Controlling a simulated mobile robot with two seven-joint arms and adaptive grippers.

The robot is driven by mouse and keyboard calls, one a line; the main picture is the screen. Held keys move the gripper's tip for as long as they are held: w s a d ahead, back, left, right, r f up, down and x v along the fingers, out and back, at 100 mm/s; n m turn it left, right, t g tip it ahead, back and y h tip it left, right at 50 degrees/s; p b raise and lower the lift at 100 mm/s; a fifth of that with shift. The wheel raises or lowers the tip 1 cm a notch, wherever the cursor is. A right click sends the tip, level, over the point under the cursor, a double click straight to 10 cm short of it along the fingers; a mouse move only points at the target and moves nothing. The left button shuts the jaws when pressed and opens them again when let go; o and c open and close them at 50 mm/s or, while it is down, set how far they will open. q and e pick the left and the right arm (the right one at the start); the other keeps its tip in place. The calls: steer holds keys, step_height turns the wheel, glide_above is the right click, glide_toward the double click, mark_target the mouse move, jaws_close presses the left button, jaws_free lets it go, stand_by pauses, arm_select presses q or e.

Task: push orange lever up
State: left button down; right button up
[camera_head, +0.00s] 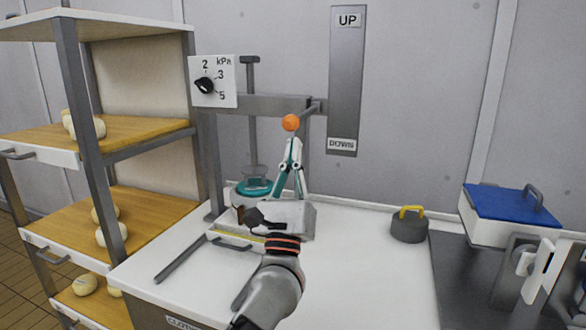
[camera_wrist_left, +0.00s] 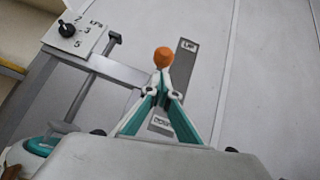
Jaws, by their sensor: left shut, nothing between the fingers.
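The orange lever knob (camera_head: 291,122) is a round ball near the end of a short grey bar, left of the lower part of a grey panel (camera_head: 346,80) marked UP at the top and DOWN at the bottom. My left gripper (camera_head: 291,142) points upward with its white and teal fingers closed together, empty, just below the knob. In the left wrist view the knob (camera_wrist_left: 163,57) sits right above the fingertips (camera_wrist_left: 162,76). I cannot tell whether they touch. My right gripper is not clearly seen.
A dial box (camera_head: 212,82) marked kPa stands left of the lever on a grey frame (camera_head: 260,104). A green-topped vessel (camera_head: 253,187) stands below. A shelf rack (camera_head: 78,130) stands left. A dark weight with a yellow handle (camera_head: 409,225) sits on the white counter, clear around it.

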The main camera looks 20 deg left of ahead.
arm_select(q)
steer(key=shift+a+r, duration=0.15)
steer(key=shift+r, duration=0.35)
